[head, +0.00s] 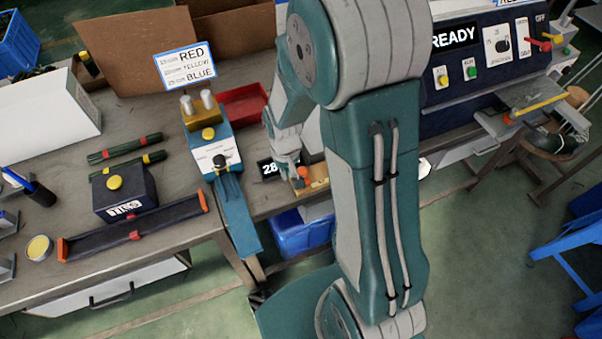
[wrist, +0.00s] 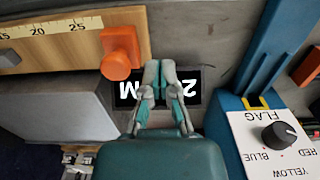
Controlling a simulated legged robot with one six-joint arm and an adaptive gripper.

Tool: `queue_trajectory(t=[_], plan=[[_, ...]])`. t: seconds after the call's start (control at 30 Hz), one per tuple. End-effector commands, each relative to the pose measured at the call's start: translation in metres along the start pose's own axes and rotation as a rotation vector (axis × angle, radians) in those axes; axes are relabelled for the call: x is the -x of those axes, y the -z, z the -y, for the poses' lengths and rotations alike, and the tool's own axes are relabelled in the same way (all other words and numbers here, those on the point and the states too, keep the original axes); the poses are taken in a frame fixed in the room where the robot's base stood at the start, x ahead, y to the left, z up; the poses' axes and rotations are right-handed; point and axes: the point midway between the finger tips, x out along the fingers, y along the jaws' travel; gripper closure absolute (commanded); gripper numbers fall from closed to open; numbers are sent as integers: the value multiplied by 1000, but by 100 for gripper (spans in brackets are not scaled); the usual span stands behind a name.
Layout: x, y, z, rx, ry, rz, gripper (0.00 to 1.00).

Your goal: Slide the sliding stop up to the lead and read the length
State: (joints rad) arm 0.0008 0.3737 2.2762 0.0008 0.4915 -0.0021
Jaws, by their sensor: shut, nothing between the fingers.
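The sliding stop is an orange block with a round knob (wrist: 121,50). It sits at the right end of a wooden rule (wrist: 45,45) marked 15, 20 and 25 in the wrist view. In the head view the stop (head: 303,172) shows small beside my arm, with part of the rule (head: 315,184). My gripper (wrist: 158,66) is shut and empty, its fingertips just right of the stop and apart from it in the wrist view. In the head view my gripper (head: 290,160) is partly hidden by my own arm. I cannot make out a lead on the rule.
A black display (wrist: 188,88) lies behind my fingers, partly covered; the head view shows "28" on it (head: 269,168). A blue machine with a selector knob (wrist: 280,136) stands close on the right. A grey block (wrist: 60,112) lies beside the rule. A red tray (head: 243,104) is behind.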

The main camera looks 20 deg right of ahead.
Motion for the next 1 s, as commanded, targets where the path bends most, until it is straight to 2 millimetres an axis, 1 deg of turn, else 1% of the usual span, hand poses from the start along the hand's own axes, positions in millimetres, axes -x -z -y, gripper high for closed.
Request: queue_trajectory(t=[0.53, 1.0], plan=[[-24, 0, 0, -1, 0, 2, 100], [-25, 0, 0, -1, 0, 0, 100]])
